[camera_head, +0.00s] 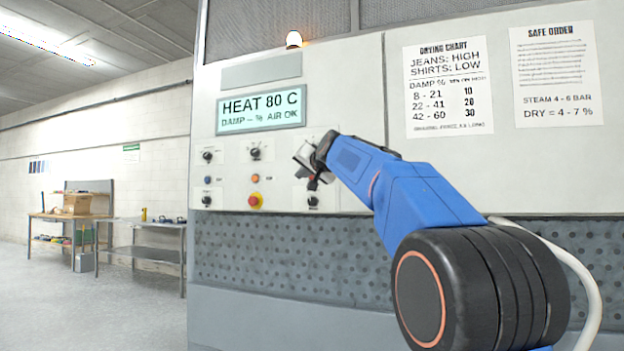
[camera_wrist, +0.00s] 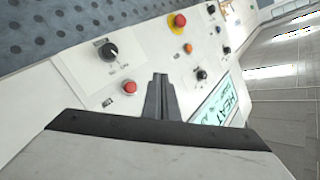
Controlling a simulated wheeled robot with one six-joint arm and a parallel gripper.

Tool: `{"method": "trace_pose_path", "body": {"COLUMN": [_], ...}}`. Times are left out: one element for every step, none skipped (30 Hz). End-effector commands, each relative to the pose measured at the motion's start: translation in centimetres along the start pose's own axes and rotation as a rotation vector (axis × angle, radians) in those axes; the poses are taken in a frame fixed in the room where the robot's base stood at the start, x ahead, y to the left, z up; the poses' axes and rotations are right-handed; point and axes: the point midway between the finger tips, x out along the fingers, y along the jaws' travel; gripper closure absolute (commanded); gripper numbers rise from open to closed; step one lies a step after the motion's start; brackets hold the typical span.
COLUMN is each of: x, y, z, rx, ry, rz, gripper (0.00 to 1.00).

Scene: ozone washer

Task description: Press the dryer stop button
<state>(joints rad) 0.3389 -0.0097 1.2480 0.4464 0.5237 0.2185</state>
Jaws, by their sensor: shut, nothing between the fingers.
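The control panel (camera_head: 230,170) is a white machine front with buttons and knobs. A small red button (camera_wrist: 129,87) shows in the wrist view, just left of my fingertips; in the head view my gripper mostly covers that spot. A larger red mushroom button on a yellow ring (camera_head: 256,201) sits lower mid-panel; it also shows in the wrist view (camera_wrist: 179,20). The button labels are too small to read, so I cannot tell which is marked stop. My gripper (camera_wrist: 160,78) is shut and empty in front of the panel; contact cannot be told.
An orange button (camera_head: 255,179) and a blue button (camera_head: 207,180) sit in the middle row. Several black knobs surround them, one (camera_wrist: 109,51) near the small red button. The display (camera_head: 260,108) reads HEAT 80 C.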

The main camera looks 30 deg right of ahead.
Motion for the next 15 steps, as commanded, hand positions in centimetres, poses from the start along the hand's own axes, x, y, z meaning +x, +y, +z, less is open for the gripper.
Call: {"method": "trace_pose_path", "body": {"x": [0.5, 0.7, 1.0, 1.2, 1.5, 1.9, 2.1, 2.4, 2.7, 2.9, 3.2, 3.5, 3.7, 3.9, 4.2], "y": [0.4, 0.6, 0.8, 1.0, 1.2, 1.4, 1.6, 1.8, 2.0, 2.2, 2.4, 2.6, 2.8, 2.9, 3.1], "z": [-0.2, -0.4, -0.7, -0.9, -1.1, -1.3, -1.4, -1.6, -1.9, -2.1, -2.3, -2.5, -2.7, -2.8, -3.0], "rx": [0.001, 0.001, 0.001, 0.001, 0.001, 0.001, 0.001, 0.001, 0.001, 0.001, 0.001, 0.001, 0.0, 0.0, 0.0], "ry": [0.0, 0.0, 0.001, 0.001, 0.0, 0.0, -0.001, 0.0, 0.0, 0.0, 0.0, 0.0, 0.001, 0.001, 0.001], "rz": [0.002, 0.002, 0.002, 0.002, 0.002, 0.002, 0.002, 0.002, 0.002, 0.002, 0.002, 0.002, 0.002, 0.001, 0.001], "gripper": [1.0, 1.0, 1.0, 1.0, 1.0, 1.0, 1.0, 1.0, 1.0, 1.0, 1.0, 1.0, 1.0, 1.0, 1.0]}}
